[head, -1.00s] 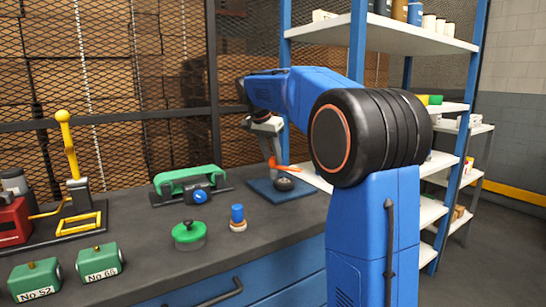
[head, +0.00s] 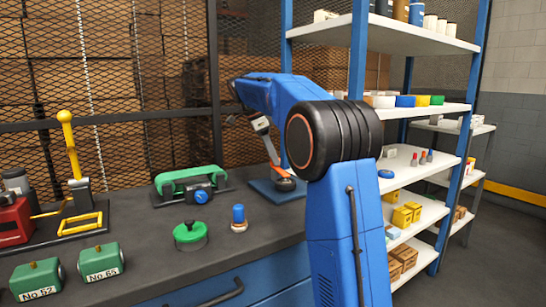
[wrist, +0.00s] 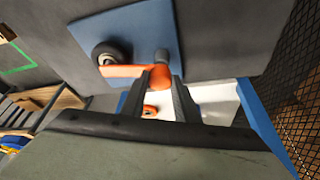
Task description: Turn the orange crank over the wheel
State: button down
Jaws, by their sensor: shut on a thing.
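The orange crank (head: 284,173) is on a blue base plate (head: 258,187) on the bench, close above a dark wheel (head: 285,185). In the wrist view the crank's arm (wrist: 118,71) runs leftward from my fingers, and its left end is at the edge of the black wheel (wrist: 108,52). A grey post (wrist: 161,56) stands on the plate (wrist: 150,30) beside the crank. My gripper (wrist: 163,82) is shut on the crank's right, rounded end, with a finger on each side. In the head view my gripper (head: 272,160) is small and tilted.
A green-topped device (head: 190,180), a green round piece (head: 190,236), a blue-capped piece (head: 238,217) and green numbered boxes (head: 100,262) stand left on the bench. A yellow lever (head: 70,150) is farther left. A stocked shelf (head: 425,110) stands right; mesh fencing is behind.

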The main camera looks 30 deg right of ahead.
dwell(0.3)
jog(key=c, duration=1.4)
grip_release()
jog(key=shift+o, duration=0.2)
jog(key=shift+r, duration=0.1)
